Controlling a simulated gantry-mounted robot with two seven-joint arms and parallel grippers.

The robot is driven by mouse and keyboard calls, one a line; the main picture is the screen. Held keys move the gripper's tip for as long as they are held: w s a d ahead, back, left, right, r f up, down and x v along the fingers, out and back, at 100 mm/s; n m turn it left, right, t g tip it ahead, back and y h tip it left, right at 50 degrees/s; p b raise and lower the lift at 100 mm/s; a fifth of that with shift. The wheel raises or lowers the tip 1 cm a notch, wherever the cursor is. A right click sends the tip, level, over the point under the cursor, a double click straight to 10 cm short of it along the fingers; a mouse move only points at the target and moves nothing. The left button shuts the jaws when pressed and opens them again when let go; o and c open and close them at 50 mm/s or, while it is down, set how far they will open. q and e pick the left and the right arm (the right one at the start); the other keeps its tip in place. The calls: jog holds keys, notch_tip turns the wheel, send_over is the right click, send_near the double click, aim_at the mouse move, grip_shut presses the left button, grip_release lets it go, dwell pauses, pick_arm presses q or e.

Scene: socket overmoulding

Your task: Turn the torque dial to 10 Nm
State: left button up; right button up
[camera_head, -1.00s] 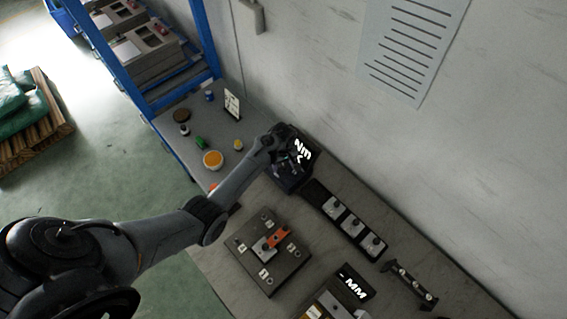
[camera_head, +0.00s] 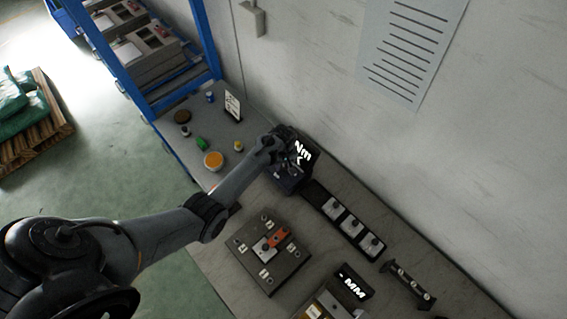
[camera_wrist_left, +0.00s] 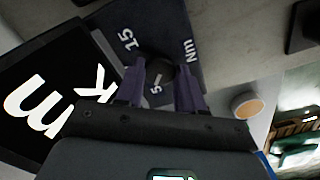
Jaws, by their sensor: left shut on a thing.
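The torque dial (camera_wrist_left: 158,66) is a dark round knob on a dark panel, seen in the left wrist view. White marks 15, 5 and Nm stand around it. A short light line shows near the 5; no 10 mark is visible. My left gripper (camera_wrist_left: 160,82) is shut on the dial, one finger on each side. In the head view, my left gripper (camera_head: 283,155) reaches the dark torque unit (camera_head: 290,182), and the arm and hand hide the dial. My right gripper is not in view.
A row of white blocks (camera_head: 351,226) in a dark rail lies right of the unit. A dark fixture plate (camera_head: 262,272) with an orange part (camera_head: 277,238) is in front. An orange-topped jar (camera_head: 213,160) and small items stand to the left. The wall rises behind.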

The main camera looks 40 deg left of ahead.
pick_arm(q)
jog(key=m+p, duration=0.2)
jog(key=m, duration=0.2)
jog(key=shift+r+m, duration=0.15)
jog(key=shift+m, duration=0.15)
jog(key=m, duration=0.3)
jog(key=shift+p, duration=0.4)
jog(key=shift+m, duration=1.1)
jog(key=o, duration=1)
jog(key=shift+o, duration=0.2)
